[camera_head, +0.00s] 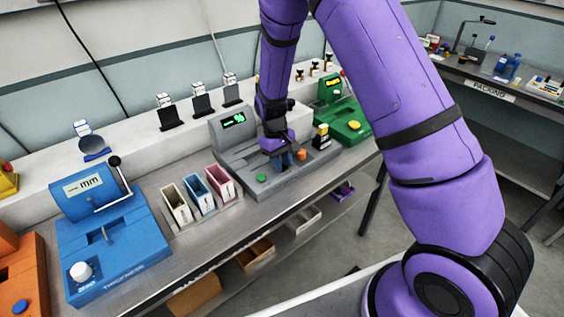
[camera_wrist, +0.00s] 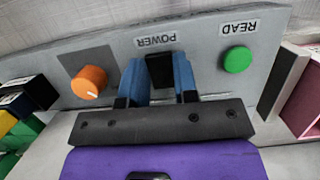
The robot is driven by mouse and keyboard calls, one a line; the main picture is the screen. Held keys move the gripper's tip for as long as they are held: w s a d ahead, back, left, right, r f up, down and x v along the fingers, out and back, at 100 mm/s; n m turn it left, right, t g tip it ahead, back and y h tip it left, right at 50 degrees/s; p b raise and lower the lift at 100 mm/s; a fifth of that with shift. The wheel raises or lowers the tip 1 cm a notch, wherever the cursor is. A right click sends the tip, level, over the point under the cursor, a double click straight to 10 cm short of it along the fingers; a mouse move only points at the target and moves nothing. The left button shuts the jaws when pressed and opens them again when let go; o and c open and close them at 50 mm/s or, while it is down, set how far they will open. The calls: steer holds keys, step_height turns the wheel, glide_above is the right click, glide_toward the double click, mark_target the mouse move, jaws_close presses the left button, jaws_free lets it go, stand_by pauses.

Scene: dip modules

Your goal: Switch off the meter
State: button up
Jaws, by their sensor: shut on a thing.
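The grey meter (camera_head: 238,150) stands on the bench in the middle of the head view, with green characters lit on its display (camera_head: 233,120). In the wrist view its panel carries a black switch (camera_wrist: 160,69) labelled POWER, a green button (camera_wrist: 237,60) labelled READ and an orange knob (camera_wrist: 89,82). My gripper (camera_wrist: 159,80) has its blue fingers on both sides of the black switch and is shut on it. In the head view my gripper (camera_head: 273,150) is over the meter's panel, and the switch is hidden there.
Left are white, blue and pink bins (camera_head: 222,184) and a blue thickness gauge (camera_head: 110,240). The bench front edge (camera_head: 250,225) is clear.

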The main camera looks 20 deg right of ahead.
steer(key=o, duration=0.9)
steer(key=v, duration=1.1)
steer(key=s+d+r+m+t+y, duration=0.1)
steer(key=s+d+r+t, duration=0.1)
steer(key=s+r, duration=0.6)
steer(key=s+d+r+m+t, duration=0.1)
steer(key=s+d+r+t, duration=0.3)
steer(key=r, duration=0.8)
steer(key=s+r, duration=0.2)
steer(key=s, duration=0.4)
steer(key=s+d+r+m+t, duration=0.1)
steer(key=s+r, duration=0.1)
steer(key=s, duration=0.5)
steer(key=s+r+t, duration=0.1)
steer(key=s+r, duration=0.1)
steer(key=s, duration=0.4)
steer(key=shift+s+d+m, duration=0.3)
steer(key=shift+s+d, duration=0.05)
